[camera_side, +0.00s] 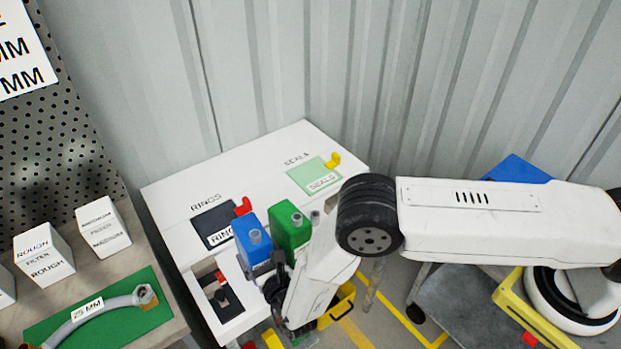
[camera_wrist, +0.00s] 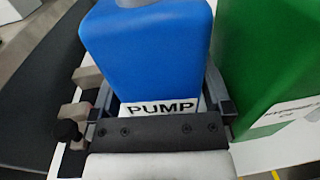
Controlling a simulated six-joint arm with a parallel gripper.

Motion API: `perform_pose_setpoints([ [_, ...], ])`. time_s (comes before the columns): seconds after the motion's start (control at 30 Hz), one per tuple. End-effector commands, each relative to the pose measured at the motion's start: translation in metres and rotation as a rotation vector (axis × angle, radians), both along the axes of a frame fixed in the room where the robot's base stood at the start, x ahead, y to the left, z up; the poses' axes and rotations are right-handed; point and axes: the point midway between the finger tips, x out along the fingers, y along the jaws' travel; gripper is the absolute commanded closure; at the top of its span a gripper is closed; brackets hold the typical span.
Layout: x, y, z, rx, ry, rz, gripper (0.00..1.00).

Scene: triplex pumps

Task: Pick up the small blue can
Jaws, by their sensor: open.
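The small blue can (camera_side: 256,240) stands upright on the white cabinet in the side view, with a grey cap on top. It fills the middle of the wrist view (camera_wrist: 148,50), where a white label reading "PUMP" shows at its lower front. My gripper (camera_side: 268,276) is at the can's near side in the side view, low on it. In the wrist view my gripper (camera_wrist: 162,92) is open, with one finger on each side of the can. I cannot tell whether the fingers touch it. The can's lower part is partly hidden by the gripper.
A green can (camera_side: 289,229) stands close on the right of the blue can, near my right finger in the wrist view. A red-handled "RINGS" lid (camera_side: 213,223) and a green "SEALS" lid (camera_side: 315,176) lie behind. An open compartment (camera_side: 222,297) is at the front left.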

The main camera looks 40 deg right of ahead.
Motion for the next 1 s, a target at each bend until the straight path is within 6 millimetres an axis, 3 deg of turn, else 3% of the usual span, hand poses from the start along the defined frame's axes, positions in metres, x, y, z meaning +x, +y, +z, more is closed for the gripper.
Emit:
perform_pose_setpoints([
  [0.17, 0.0114, -0.0014, -0.0004, -0.001, 0.001, 0.000, 0.00],
  [0.67, 0.0118, -0.0012, -0.0002, -0.001, 0.001, 0.001, 0.00],
  [0.9, 0.0117, -0.0012, -0.0002, -0.001, 0.001, 0.001, 0.76],
  [0.97, 0.0117, -0.0012, -0.0002, -0.001, 0.001, 0.001, 0.95],
  [1.0, 0.0117, -0.0012, -0.0001, -0.001, 0.001, 0.001, 1.00],
])
